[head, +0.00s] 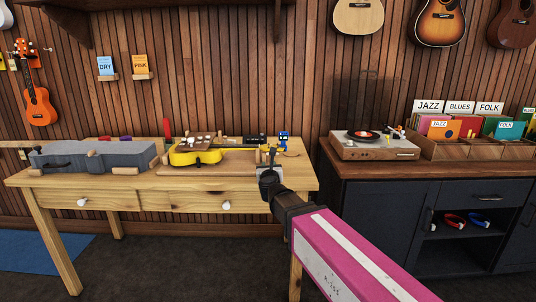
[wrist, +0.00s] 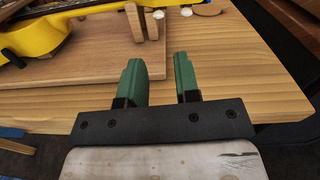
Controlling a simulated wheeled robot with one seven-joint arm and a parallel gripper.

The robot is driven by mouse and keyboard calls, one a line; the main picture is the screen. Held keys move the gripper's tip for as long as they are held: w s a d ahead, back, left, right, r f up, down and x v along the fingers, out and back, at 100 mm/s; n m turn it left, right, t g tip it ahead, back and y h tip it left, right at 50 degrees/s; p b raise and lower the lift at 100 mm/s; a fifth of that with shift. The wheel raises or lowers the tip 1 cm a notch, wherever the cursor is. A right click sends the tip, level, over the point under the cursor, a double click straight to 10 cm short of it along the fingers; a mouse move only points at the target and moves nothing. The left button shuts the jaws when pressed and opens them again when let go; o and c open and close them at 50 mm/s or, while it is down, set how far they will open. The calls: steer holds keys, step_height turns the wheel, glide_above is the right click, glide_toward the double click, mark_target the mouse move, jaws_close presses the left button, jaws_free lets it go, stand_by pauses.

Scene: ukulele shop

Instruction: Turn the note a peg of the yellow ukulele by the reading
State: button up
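The yellow ukulele (head: 196,157) lies on a wooden board on the workbench, its neck pointing right. In the wrist view its yellow body (wrist: 35,38) fills the upper left, and its neck runs along the top edge. Small pale knobs (wrist: 186,11) show at the top; I cannot tell which is the note a peg. A small blue device (head: 284,137) stands by the head end; its reading is not legible. My gripper (head: 270,153) is over the front right of the bench. In the wrist view its green fingers (wrist: 161,72) are apart with nothing between them, short of the knobs.
The board (wrist: 80,66) and its short wooden posts (wrist: 134,20) lie just ahead of my fingers. A grey case (head: 90,155) rests at the bench's left. A cabinet with a record player (head: 372,148) stands to the right. The bench's front right corner is bare.

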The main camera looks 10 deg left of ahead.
steer(key=shift+w+a+r+m+h, duration=0.25)
steer(key=shift+a+m+h, duration=0.1)
steer(key=shift+m, duration=0.25)
steer(key=x, duration=1)
steer(key=shift+w+a, duration=0.1)
steer(key=shift+w, duration=0.1)
steer(key=shift+c, duration=0.3)
jaws_close()
